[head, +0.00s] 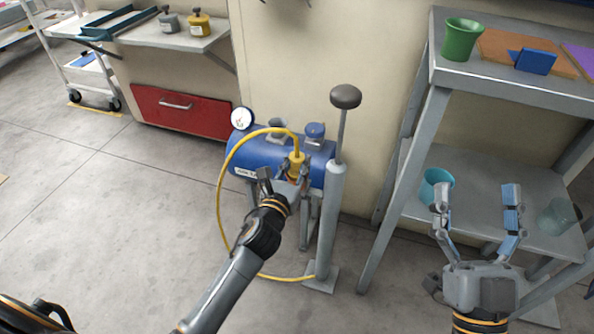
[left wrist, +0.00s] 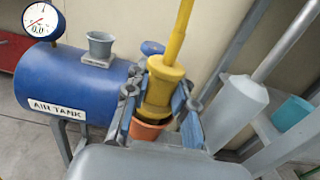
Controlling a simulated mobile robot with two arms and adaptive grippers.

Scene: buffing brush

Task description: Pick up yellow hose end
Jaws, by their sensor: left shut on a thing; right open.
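The yellow hose end (head: 296,160) is a thick fitting in front of the blue air tank (head: 262,157). My left gripper (head: 287,181) is shut on it. In the left wrist view, the yellow hose end (left wrist: 160,88) stands nearly upright between the fingers. An orange cup-shaped part (left wrist: 146,130) shows just below it; whether they touch is hidden. The yellow hose (head: 219,187) loops left and down to the base of the grey hand pump (head: 331,220). My right gripper (head: 477,195) is open and empty before the right shelf.
The tank carries a gauge (head: 242,119), a grey cup (head: 277,128) and a blue-capped port (head: 315,131). The grey shelf (head: 478,88) at right holds a green cup (head: 461,40) and a teal cup (head: 436,187). The floor at left is clear.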

